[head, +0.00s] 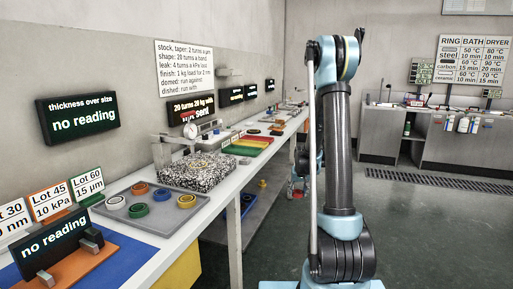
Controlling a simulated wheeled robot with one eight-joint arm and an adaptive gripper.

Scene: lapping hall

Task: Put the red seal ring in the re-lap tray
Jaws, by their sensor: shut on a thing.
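My gripper (297,187) is small and partly hidden behind my own arm, low beside the bench's front edge. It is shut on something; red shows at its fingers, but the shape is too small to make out. A grey tray (162,223) on the near bench holds a white ring (115,203), an orange ring (140,188), a blue ring (161,195), a green ring (138,210) and a yellow ring (186,201). Farther along are green, yellow and red trays (258,139); I cannot read which is the re-lap tray.
Lot signs (49,201) and a "no reading" display (55,241) stand at the near left. The floor (430,225) at right is open before a back counter (455,140).

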